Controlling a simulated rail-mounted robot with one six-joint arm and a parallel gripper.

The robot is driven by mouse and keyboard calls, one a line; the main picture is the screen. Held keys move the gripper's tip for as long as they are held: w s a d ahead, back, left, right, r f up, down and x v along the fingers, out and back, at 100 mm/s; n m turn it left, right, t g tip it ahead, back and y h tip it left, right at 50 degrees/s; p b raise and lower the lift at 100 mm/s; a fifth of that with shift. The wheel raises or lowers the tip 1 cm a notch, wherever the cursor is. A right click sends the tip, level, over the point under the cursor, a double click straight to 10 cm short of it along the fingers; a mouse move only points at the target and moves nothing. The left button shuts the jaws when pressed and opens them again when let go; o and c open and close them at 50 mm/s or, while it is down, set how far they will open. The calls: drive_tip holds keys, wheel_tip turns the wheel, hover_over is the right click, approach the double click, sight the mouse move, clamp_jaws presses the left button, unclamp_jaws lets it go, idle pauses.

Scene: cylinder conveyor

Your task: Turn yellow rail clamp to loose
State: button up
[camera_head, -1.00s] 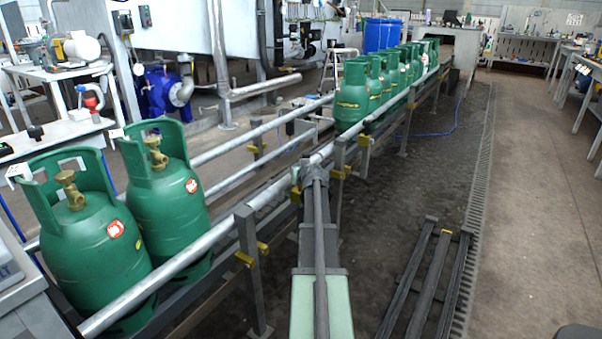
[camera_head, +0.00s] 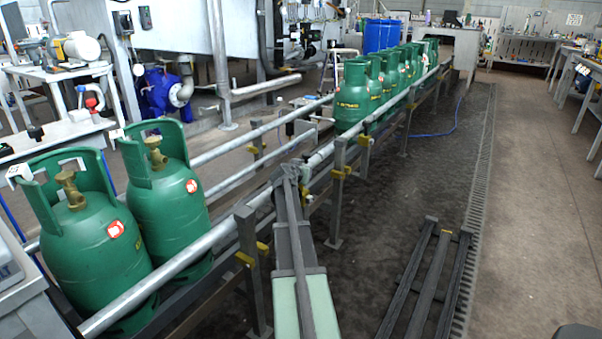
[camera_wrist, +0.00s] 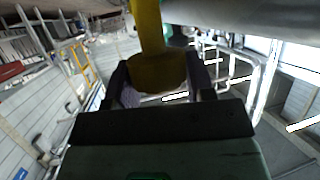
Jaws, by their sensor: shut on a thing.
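The yellow rail clamp (camera_wrist: 148,28) hangs down from above in the wrist view, its rounded lower end between the two dark fingers. My gripper (camera_wrist: 158,76) is shut on that lower end. In the head view my arm reaches forward to the near rail pipe (camera_head: 322,155). There my own arm hides the fingers and the held part. Other yellow clamps show on the posts, one (camera_head: 246,258) to the left of my arm and one (camera_head: 345,171) to the right. I cannot tell the held clamp's angle.
Two green cylinders (camera_head: 170,205) stand on the conveyor at the left. Several more green cylinders (camera_head: 354,98) stand in a row farther back. Grey support posts (camera_head: 250,265) stand close beside my arm. A dark metal frame (camera_head: 425,285) lies on the floor at the right, with open floor around it.

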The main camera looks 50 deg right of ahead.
drive_tip(key=shift+a, duration=0.1)
drive_tip(key=o, duration=0.9)
drive_tip(key=p+v, duration=0.4)
drive_tip(key=v, duration=0.6)
drive_tip(key=shift+s+a+r, duration=0.1)
drive_tip(key=shift+a+r, duration=0.1)
drive_tip(key=shift+a, duration=0.1)
